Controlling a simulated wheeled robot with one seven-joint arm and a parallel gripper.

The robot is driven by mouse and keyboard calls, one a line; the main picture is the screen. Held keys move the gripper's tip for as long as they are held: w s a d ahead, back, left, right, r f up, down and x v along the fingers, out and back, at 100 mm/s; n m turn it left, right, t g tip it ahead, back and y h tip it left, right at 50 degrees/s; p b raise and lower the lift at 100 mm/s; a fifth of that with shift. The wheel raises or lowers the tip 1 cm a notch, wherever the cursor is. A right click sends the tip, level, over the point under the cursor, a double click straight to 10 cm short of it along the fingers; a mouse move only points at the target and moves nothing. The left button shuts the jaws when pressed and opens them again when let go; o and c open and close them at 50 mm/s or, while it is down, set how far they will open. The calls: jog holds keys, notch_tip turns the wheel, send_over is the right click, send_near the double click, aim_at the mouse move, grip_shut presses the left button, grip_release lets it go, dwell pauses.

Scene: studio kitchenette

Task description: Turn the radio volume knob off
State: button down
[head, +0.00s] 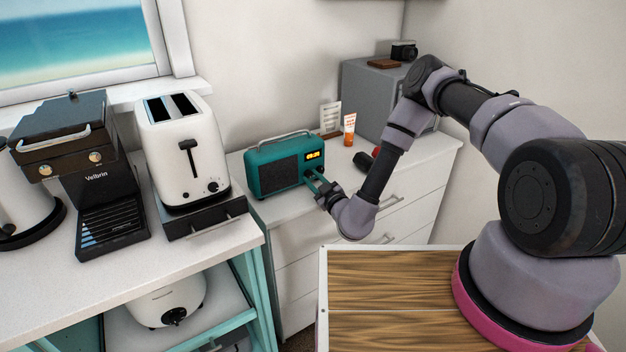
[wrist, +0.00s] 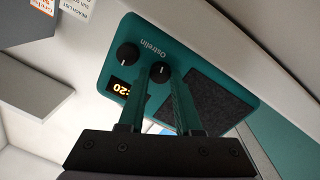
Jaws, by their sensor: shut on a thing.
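The teal radio (head: 280,167) stands on the white drawer unit, with a dark speaker grille and a lit orange display (head: 313,155). In the wrist view the radio (wrist: 195,65) appears roughly upside down, with two black knobs on its face. My gripper (head: 314,179) is at the radio's front right. Its teal fingers (wrist: 161,78) are shut on the knob nearer the speaker grille (wrist: 161,71). The other knob (wrist: 127,55) is free, beside the display (wrist: 121,87). I cannot read any knob label. The head view hides the knobs behind my gripper.
A white toaster (head: 182,145) and a coffee machine (head: 85,160) stand left of the radio. An orange-white tube (head: 349,130), a small card (head: 331,117) and a grey box (head: 370,95) are behind and to the right. A wood-topped surface (head: 390,290) lies in front.

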jog(key=n, duration=0.4)
jog(key=shift+n, duration=0.4)
jog(key=n, duration=0.3)
jog(key=shift+f+n+y, duration=0.1)
jog(key=shift+n+y, duration=0.3)
jog(key=n, duration=0.4)
jog(key=shift+n, duration=0.4)
jog(key=n+y, duration=0.1)
jog(key=n, duration=0.8)
jog(key=shift+d+n+g, duration=0.1)
jog(key=shift+n+g, duration=0.3)
jog(key=n, duration=0.3)
jog(key=shift+n, duration=0.4)
jog(key=n, duration=0.4)
jog(key=shift+g, duration=0.3)
jog(key=shift+n, duration=1.7)
jog(key=shift+d, duration=0.1)
